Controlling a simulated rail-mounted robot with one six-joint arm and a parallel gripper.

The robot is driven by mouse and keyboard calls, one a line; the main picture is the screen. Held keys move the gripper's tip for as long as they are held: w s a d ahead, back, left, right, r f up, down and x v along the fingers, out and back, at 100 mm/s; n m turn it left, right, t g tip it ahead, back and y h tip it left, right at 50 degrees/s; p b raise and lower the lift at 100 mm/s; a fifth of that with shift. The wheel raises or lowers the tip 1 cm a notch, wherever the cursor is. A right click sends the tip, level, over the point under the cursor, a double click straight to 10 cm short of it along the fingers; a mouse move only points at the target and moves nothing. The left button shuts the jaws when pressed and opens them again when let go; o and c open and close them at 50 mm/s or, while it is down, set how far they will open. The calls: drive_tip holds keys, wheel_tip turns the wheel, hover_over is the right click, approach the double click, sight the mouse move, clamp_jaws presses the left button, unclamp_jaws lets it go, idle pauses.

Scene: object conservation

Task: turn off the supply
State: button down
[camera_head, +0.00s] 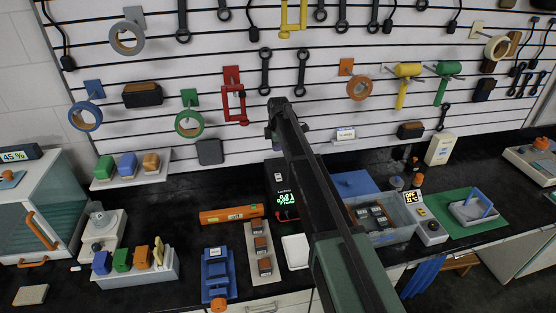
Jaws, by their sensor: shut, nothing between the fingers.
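The supply (282,190) is a black box with a lit green display, standing on the dark counter near the middle. Its display is on, but the small digits are hard to read. A red lead shows at its lower front. My arm crosses just to its right and hides part of that side. My gripper (272,134) is at the far end of the arm, small and dark, above the supply in the picture and in front of the tool wall. It is shut and empty; its fingers are hard to make out.
An orange level (231,214), a blue vise (217,272) and a tray of brown blocks (249,232) stand left and in front of the supply. Tools hang on the wall behind.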

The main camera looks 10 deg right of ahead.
sight(277, 177)
drive_tip(key=shift+s+d+f, duration=0.1)
drive_tip(key=f+b, duration=0.4)
drive_tip(key=w+f+b, duration=0.1)
drive_tip(key=f+b, duration=0.8)
drive_tip(key=b, duration=0.1)
drive_tip(key=shift+w+f, duration=0.35)
drive_tip(key=shift+w+f+b, duration=0.1)
drive_tip(key=shift+f+b, duration=0.35)
drive_tip(key=shift+r, duration=0.35)
drive_tip(key=shift+s+r+p, duration=0.1)
drive_tip(key=shift+s+p, duration=0.35)
drive_tip(key=shift+s, duration=0.4)
